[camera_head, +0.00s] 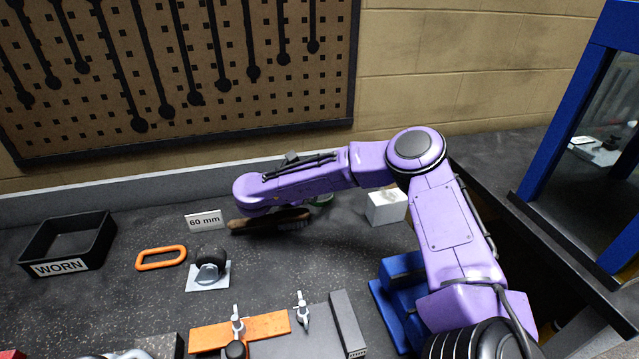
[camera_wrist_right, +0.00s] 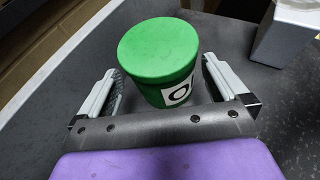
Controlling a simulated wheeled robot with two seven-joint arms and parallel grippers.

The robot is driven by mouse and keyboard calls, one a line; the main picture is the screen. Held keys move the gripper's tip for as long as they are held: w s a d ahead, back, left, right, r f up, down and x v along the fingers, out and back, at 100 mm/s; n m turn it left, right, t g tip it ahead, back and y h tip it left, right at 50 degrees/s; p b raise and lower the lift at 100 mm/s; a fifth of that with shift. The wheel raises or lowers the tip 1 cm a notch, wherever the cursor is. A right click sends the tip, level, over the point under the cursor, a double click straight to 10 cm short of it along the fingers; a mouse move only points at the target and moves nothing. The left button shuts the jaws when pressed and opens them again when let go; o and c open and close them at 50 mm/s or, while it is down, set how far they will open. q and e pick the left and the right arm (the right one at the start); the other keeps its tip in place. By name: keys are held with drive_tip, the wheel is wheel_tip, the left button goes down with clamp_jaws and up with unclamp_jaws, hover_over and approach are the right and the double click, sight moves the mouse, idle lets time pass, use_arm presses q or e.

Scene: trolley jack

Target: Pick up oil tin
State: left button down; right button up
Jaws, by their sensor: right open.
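The oil tin (camera_wrist_right: 160,60) is a green cylinder with a white label showing part of "OIL". It stands upright on the dark bench top in the right wrist view. My right gripper (camera_wrist_right: 160,68) is open, with one grey finger on each side of the tin. Gaps show between the fingers and the tin. In the head view my right arm hides the gripper. My left gripper is not in view.
A pale box (camera_head: 386,208) stands right of the tin. A black "WORN" bin (camera_head: 62,268), orange ring (camera_head: 161,258) and caster (camera_head: 209,270) are further left. A wall runs behind.

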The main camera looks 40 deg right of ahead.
drive_tip(key=p+x, duration=0.1)
drive_tip(key=x, duration=0.3)
drive_tip(key=shift+s, duration=0.15)
drive_tip(key=c, duration=1.1)
drive_tip(key=shift+o, duration=0.2)
drive_tip(key=shift+r, duration=0.15)
